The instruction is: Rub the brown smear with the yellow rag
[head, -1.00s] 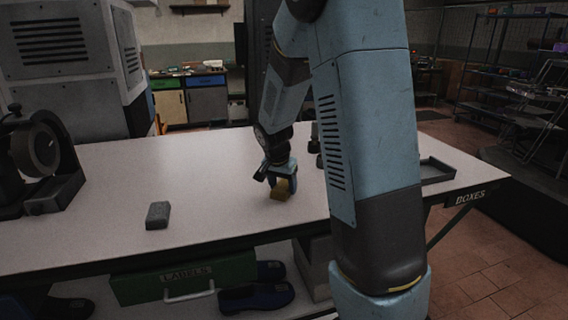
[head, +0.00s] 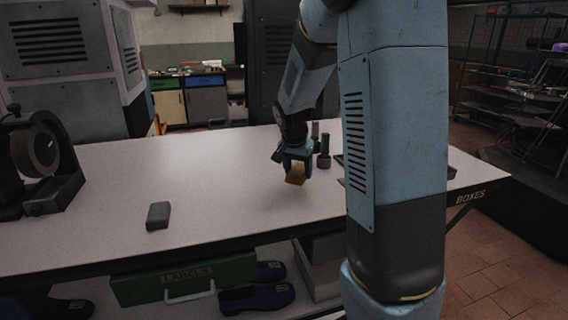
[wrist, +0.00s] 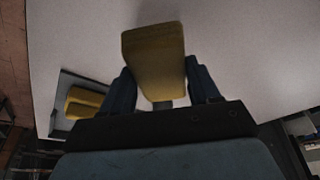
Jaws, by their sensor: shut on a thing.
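My gripper (head: 294,164) is shut on a yellow rag (head: 296,175), which looks like a thick folded pad. It is held a little above the white table, right of the grey block. In the wrist view the rag (wrist: 154,58) sticks out beyond the two dark fingers of my gripper (wrist: 162,88). I see no brown smear in either current view; my arm covers part of the table in the head view.
A grey block (head: 158,216) lies at left, near a tape dispenser (head: 40,160). Dark green-topped bottles (head: 324,150) stand behind the gripper. A dark tray (wrist: 62,124) holds yellow pieces (wrist: 84,101).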

